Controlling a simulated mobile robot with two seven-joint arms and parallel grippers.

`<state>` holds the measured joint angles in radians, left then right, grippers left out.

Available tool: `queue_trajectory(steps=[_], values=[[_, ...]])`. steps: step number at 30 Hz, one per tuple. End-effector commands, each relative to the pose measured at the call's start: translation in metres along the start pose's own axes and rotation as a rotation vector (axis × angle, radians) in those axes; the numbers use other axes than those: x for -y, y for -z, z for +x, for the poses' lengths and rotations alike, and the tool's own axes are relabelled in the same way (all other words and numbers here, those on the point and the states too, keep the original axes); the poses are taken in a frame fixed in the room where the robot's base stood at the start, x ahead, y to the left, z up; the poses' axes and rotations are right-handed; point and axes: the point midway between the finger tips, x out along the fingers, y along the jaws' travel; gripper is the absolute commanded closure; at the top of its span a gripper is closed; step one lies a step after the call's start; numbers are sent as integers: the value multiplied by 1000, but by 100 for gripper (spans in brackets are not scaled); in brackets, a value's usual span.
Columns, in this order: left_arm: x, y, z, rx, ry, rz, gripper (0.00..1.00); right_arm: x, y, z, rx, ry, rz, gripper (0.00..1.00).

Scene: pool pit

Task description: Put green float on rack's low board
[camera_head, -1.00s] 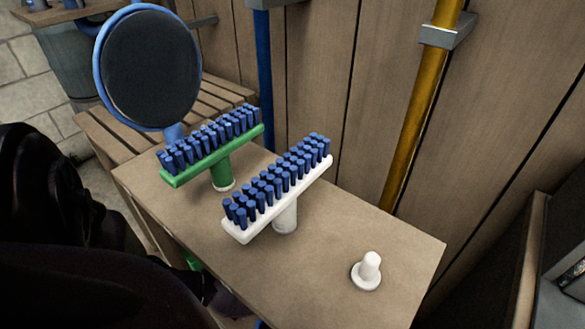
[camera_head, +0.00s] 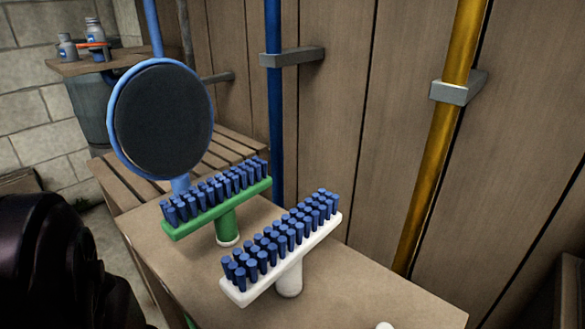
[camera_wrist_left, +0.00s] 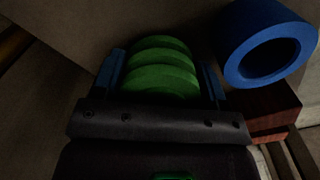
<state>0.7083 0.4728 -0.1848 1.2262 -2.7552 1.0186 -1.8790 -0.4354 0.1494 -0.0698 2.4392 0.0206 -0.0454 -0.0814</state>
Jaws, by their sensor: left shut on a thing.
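The green float (camera_wrist_left: 163,68), with rounded ribs, shows in the left wrist view. My left gripper (camera_wrist_left: 162,75) is shut on it, with a blue finger on each side; its far end is in shadow. In the head view my dark left arm shows at the lower left, but its gripper and the float are out of sight. A wooden board (camera_head: 385,290) carries a green brush and a white brush; I cannot tell whether it is part of the rack. I cannot make out the rack's low board for certain. My right gripper is not in view.
A green brush (camera_head: 225,212) and a white brush (camera_head: 288,262) stand bristles up. A round dark pad in a blue frame (camera_head: 162,120) stands behind. Blue (camera_head: 273,90) and yellow (camera_head: 440,130) poles stand along the plank wall. A blue ring (camera_wrist_left: 267,42) lies right of the float.

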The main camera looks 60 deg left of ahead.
Motion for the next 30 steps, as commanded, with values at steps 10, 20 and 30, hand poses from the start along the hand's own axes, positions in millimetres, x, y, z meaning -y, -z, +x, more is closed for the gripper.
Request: queue_trajectory(steps=[10,20,30], values=[[0,0,6,1,0,0,61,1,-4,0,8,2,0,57],[0,0,12,1,1,1,61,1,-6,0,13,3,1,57],[0,0,12,1,1,0,4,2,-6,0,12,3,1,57]])
